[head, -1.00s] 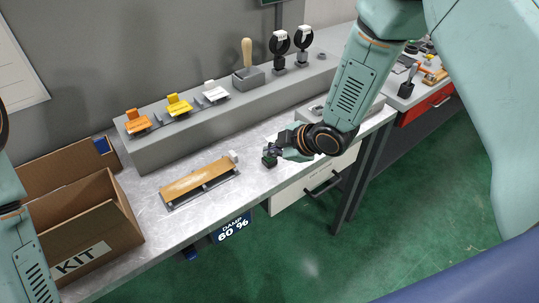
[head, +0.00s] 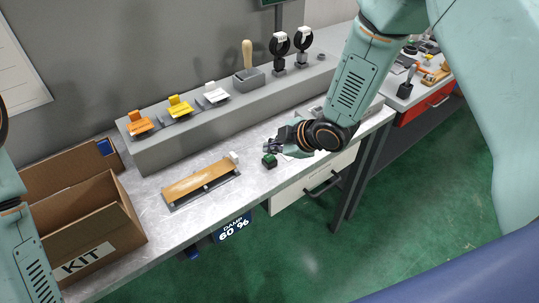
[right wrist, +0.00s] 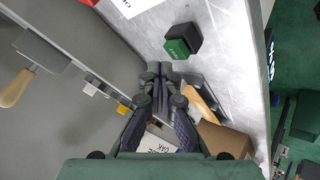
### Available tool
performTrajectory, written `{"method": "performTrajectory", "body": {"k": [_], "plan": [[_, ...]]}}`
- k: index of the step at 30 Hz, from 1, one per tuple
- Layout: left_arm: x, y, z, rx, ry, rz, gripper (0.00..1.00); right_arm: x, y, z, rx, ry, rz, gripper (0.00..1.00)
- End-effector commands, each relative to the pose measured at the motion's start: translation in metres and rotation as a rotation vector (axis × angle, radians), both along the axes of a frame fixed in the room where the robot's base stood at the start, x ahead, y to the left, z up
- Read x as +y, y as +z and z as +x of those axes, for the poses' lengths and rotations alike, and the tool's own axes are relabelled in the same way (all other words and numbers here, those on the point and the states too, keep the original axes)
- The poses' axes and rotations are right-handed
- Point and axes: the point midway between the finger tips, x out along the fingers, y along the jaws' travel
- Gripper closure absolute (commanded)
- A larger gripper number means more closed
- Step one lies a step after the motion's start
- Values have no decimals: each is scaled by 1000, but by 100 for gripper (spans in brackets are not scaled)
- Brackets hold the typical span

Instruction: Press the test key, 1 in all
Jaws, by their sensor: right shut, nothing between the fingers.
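A small black block with a green top (head: 269,161), which looks like the test key, sits near the front edge of the grey worktop. It also shows in the right wrist view (right wrist: 179,46), ahead of the fingertips and a little to the right. My right gripper (head: 270,146) is shut and empty. It hangs just behind and above the key, apart from it as far as I can see. In the right wrist view the closed fingers (right wrist: 160,78) leave the green top uncovered. My left gripper is out of view; only part of my left arm shows.
A wooden-topped fixture (head: 200,182) lies left of the key. Behind is a grey ledge (head: 160,155) with orange, yellow and white clips, a wooden-handled tool and black stands. An open KIT carton (head: 128,225) stands at the left. The worktop around the key is clear.

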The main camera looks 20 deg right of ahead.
Motion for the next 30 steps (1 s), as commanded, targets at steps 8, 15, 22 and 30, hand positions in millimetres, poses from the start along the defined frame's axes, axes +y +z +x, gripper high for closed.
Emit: {"method": "performTrajectory", "body": {"k": [8,15,22,30], "plan": [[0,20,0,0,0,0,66,0,22,0,-1,-1,0,100],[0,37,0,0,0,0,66,0,43,0,-1,-1,0,100],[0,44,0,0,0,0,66,0,51,0,0,0,0,100],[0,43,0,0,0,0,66,0,50,0,0,0,0,100]]}}
